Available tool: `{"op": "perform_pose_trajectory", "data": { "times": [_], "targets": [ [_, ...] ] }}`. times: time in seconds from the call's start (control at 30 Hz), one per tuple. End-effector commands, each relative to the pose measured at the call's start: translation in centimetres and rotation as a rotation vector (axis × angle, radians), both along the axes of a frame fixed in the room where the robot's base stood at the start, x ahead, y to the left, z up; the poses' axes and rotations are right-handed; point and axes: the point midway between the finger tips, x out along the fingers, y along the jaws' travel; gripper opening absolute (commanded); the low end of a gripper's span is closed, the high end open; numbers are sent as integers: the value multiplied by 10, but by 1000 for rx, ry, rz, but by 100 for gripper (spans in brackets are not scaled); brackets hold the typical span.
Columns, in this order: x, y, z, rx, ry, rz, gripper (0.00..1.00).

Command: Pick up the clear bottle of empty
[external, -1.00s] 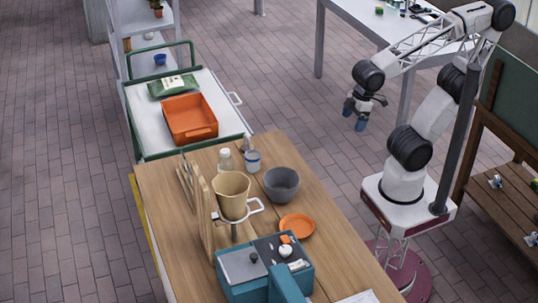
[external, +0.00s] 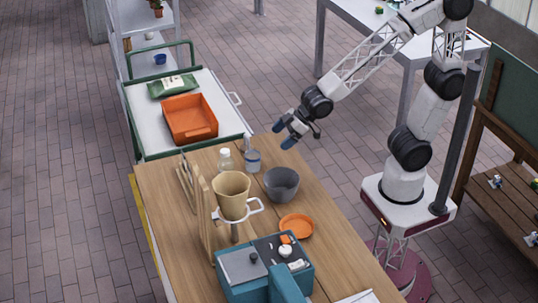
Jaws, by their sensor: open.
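A clear bottle with a white cap (external: 225,160) stands upright at the far end of the wooden table, behind the tan cone-shaped cup. Its lower part is partly hidden by that cup. My gripper (external: 284,135) is open and empty, with blue fingertips, in the air near the table's far right edge. It is to the right of the bottle and apart from it. A clear container with a blue band (external: 252,160) stands between the bottle and my gripper.
A grey bowl (external: 281,184), an orange plate (external: 297,226) and the tan cup (external: 231,196) on its stand are on the table (external: 323,240). A teal machine (external: 262,272) stands at the near end. A cart with an orange bin (external: 190,119) is beyond the table.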

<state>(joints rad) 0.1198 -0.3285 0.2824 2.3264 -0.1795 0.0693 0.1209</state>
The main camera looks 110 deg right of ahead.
Motion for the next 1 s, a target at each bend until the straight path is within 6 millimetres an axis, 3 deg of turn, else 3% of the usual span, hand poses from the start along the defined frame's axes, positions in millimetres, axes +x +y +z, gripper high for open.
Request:
{"op": "perform_pose_trajectory", "data": {
  "times": [0.3,0.5,0.7,1.0],
  "targets": [
    [80,-25,-37,6,-211,27,92],
    [114,-36,-56,19,-325,50,92],
    [128,-41,-65,29,-381,62,92],
    [129,-41,-65,30,-389,64,92]
  ]
}}
